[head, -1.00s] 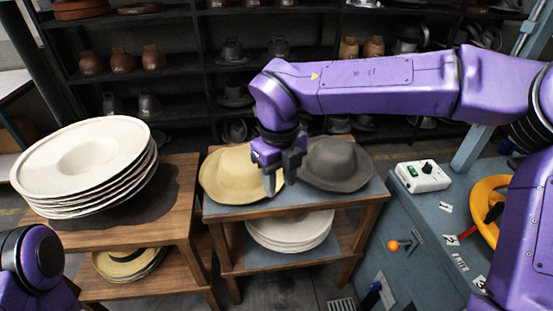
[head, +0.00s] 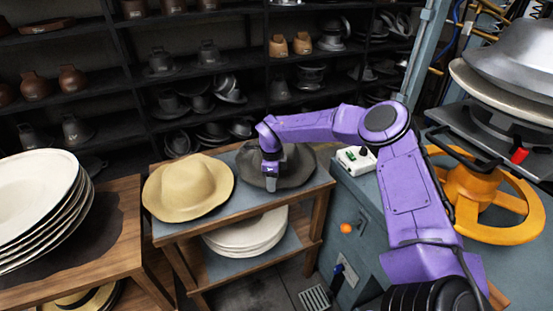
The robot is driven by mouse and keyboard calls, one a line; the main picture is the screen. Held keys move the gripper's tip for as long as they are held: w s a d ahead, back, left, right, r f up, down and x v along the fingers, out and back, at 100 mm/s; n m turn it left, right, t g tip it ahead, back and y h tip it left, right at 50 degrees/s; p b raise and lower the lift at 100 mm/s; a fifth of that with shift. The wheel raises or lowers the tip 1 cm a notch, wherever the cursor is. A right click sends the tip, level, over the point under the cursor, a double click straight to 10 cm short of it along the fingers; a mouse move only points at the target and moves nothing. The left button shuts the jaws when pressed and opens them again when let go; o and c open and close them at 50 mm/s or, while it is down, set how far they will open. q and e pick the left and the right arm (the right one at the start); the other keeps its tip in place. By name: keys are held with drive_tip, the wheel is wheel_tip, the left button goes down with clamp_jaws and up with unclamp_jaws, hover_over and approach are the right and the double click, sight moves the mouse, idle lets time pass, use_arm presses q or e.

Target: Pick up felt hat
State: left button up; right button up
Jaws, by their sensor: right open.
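A dark grey felt hat (head: 300,167) lies on the right part of the small wooden table's blue-grey top (head: 232,223). A tan hat (head: 188,188) lies on the same top, to its left. My right gripper (head: 271,180) points down over the grey hat and hides part of its crown and brim. It is open. I cannot tell whether its fingers touch the hat. My left gripper is out of view.
White hat bodies (head: 247,235) are stacked on the shelf below. Another white stack (head: 40,205) stands on a left table. On the right are a white switch box (head: 356,158), a yellow handwheel (head: 530,220) and the metal press (head: 520,60). Dark shelves (head: 110,75) stand behind.

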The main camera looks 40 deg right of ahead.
drive_tip(key=shift+w+a+f, duration=0.1)
drive_tip(key=shift+a+f, duration=0.05)
drive_tip(key=shift+f, duration=1.2)
clamp_jaws()
drive_tip(key=shift+r, duration=0.1)
